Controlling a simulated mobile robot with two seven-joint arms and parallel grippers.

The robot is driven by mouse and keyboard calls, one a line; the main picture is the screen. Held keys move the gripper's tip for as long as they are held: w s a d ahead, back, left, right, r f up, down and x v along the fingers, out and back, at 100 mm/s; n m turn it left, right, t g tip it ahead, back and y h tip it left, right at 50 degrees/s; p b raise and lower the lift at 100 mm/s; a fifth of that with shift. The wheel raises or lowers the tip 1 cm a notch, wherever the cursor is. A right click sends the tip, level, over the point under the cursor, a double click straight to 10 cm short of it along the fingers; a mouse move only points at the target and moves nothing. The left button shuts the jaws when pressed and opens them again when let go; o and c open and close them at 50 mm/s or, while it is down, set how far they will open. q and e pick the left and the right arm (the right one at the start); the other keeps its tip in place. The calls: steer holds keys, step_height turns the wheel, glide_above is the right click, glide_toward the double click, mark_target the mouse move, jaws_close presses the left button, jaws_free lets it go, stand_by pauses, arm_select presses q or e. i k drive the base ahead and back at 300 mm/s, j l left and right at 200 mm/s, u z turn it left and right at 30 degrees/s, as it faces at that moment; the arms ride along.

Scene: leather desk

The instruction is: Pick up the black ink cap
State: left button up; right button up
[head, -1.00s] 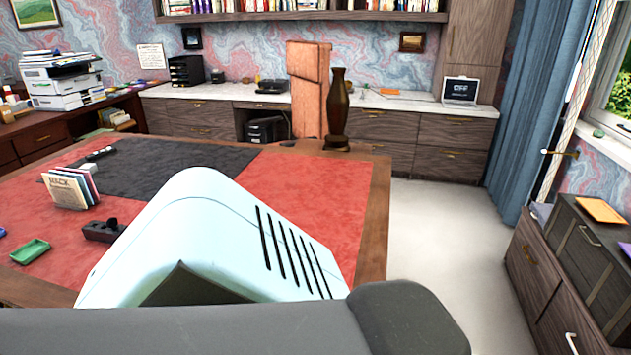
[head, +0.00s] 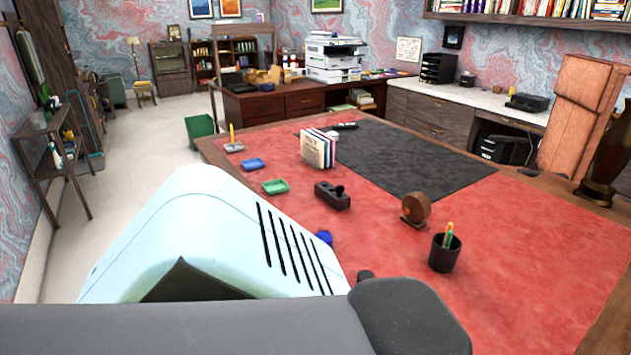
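A small dark rounded thing (head: 366,275) shows just above my own dark grey part on the red desk top. It is mostly hidden, and I cannot tell whether it is the black ink cap. A round blue thing (head: 324,238), perhaps an ink bottle, sits behind it, partly covered by my pale body. A black block with a knob (head: 333,196) stands further back on the desk. No other thing is clearly the ink cap. Neither gripper shows in the head view; my own pale blue and grey parts fill the lower left and middle.
The red and black leather desk (head: 525,235) holds a black pen cup (head: 445,251), a wooden roller (head: 415,208), a letter holder (head: 318,150), a green tray (head: 275,187) and a blue tray (head: 253,164). A chair (head: 580,115) stands behind the desk. Open floor (head: 135,195) lies left.

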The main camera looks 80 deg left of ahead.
mark_target(364, 274)
steer(key=u, duration=1.55)
